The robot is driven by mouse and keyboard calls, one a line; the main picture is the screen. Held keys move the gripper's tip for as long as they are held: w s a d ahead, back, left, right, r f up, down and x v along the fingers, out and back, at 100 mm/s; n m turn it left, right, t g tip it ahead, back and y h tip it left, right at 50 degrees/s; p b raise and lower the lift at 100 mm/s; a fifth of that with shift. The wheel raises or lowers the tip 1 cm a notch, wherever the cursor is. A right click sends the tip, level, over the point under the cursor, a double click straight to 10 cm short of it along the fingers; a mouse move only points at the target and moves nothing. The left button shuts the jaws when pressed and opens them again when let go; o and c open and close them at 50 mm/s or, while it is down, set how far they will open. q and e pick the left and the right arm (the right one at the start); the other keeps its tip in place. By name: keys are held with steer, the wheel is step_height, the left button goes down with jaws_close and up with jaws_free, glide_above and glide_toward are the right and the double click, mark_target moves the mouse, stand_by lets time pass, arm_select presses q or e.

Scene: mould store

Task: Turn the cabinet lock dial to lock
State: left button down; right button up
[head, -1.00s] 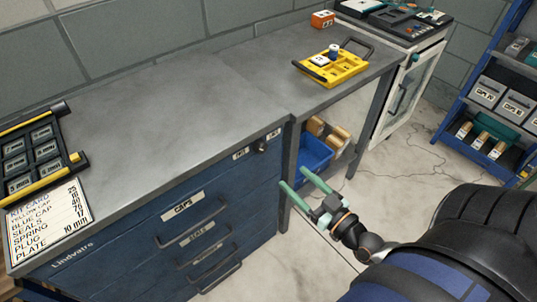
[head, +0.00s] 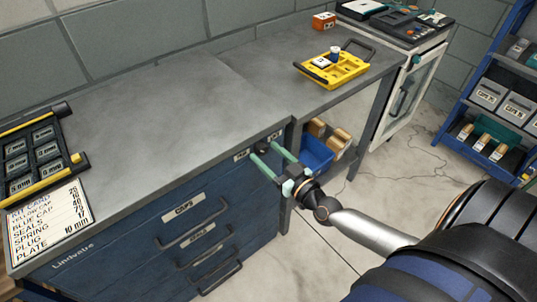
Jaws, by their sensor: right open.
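The blue drawer cabinet (head: 110,250) stands below the grey worktop at the left and centre. Its small dark lock dial (head: 263,150) is at the upper right corner of the front, beside small white labels (head: 242,155). My right gripper (head: 264,152) has two green fingers, open, pointing at the dial. The fingertips appear to lie on either side of the dial; I cannot tell whether they touch it. The dial's marker is too small to read. My left gripper is not in view.
A yellow tray (head: 353,74) and an orange box (head: 323,20) stand on the worktop (head: 170,100). A list card (head: 50,215) lies at the left. A blue bin (head: 316,154) is under the bench, right of the cabinet. Drawer handles (head: 193,237) stick out below.

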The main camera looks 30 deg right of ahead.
jaws_close()
stand_by(0.6)
